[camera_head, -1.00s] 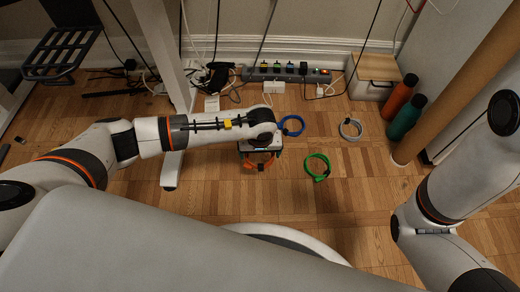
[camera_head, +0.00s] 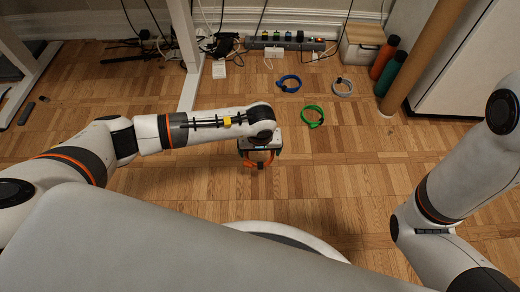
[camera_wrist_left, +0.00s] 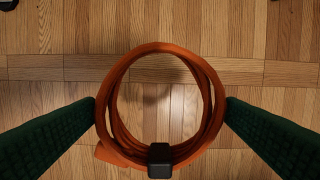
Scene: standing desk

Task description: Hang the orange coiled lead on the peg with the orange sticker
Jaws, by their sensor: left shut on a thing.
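The orange coiled lead (camera_head: 258,166) hangs in my left gripper (camera_head: 260,155) in the head view, in front of the other coils. In the left wrist view the orange lead (camera_wrist_left: 108,105) is a round coil with a black clip at its lower side. The two dark green fingers of my left gripper (camera_wrist_left: 161,102) press on its left and right sides. Bare floor shows through the coil. My right arm is at the right of the head view, but its gripper is not visible. No peg or orange sticker is in view.
A blue coil (camera_head: 289,84), a green coil (camera_head: 312,117) and a grey coil (camera_head: 343,87) lie on the wooden floor (camera_head: 330,190). Behind are a power strip (camera_head: 285,41), a box (camera_head: 363,47) and two bottles, orange (camera_head: 384,58) and teal (camera_head: 391,73). A desk leg (camera_head: 187,60) stands left of them.

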